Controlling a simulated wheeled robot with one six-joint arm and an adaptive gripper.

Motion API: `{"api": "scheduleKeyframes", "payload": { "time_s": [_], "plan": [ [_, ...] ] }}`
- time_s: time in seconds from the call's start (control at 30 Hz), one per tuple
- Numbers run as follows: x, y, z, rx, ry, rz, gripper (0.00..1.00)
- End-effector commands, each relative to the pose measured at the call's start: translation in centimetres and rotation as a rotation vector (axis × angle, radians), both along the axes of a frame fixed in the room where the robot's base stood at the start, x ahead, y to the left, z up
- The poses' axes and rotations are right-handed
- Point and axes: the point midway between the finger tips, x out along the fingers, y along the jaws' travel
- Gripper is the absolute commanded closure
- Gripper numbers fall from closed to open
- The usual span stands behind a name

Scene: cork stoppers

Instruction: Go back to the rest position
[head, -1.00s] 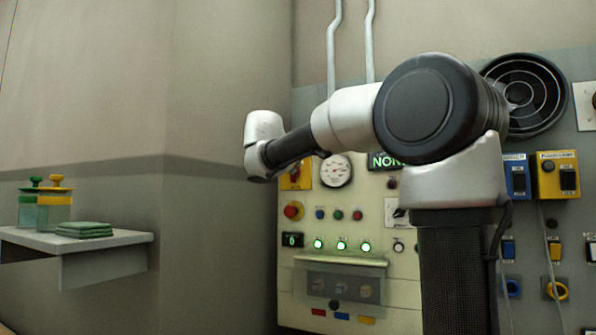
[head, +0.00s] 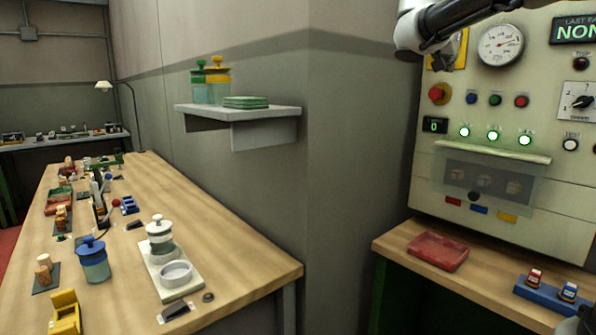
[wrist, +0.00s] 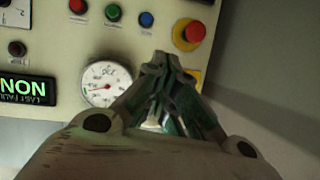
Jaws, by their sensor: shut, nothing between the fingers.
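My gripper (wrist: 168,68) shows in the wrist view, its fingers drawn together with nothing between them. It is in front of the cream control panel (wrist: 70,130), over the area beside the round gauge (wrist: 106,84) and the red knob (wrist: 187,34). The panel appears upside down there. In the head view part of my arm crosses the top right, in front of the panel's upper left corner; my fingers do not show in that view.
A wooden bench (head: 250,268) with jars and small parts runs along the left. A wall shelf (head: 262,113) holds lidded jars and green cloths. A red tray (head: 438,251) and a blue block (head: 540,293) sit on the right bench. Open air lies between the shelf and panel.

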Motion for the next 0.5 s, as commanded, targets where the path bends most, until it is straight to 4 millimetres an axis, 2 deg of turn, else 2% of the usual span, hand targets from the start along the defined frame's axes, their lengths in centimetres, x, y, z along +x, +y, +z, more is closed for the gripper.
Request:
{"api": "scheduleKeyframes", "payload": {
  "time_s": [0.03,0.17,0.27,0.3,0.37,0.4,0.5],
  "plan": [
    [-0.9,-0.2,-3.1,-0.029,0.14,0.041,1.0],
    [-5.8,-0.7,-10.9,-0.073,0.509,0.204,1.0],
    [-11.5,-0.7,-16.9,-0.061,0.749,0.376,1.0],
    [-14.1,-0.5,-19.2,-0.045,0.824,0.453,1.0],
    [-18.0,0.2,-22.4,-0.013,0.911,0.569,1.0],
    [-20.6,0.8,-24.4,0.015,0.951,0.645,1.0],
    [-26.9,2.6,-28.7,0.102,0.985,0.798,1.0]
  ]
}}
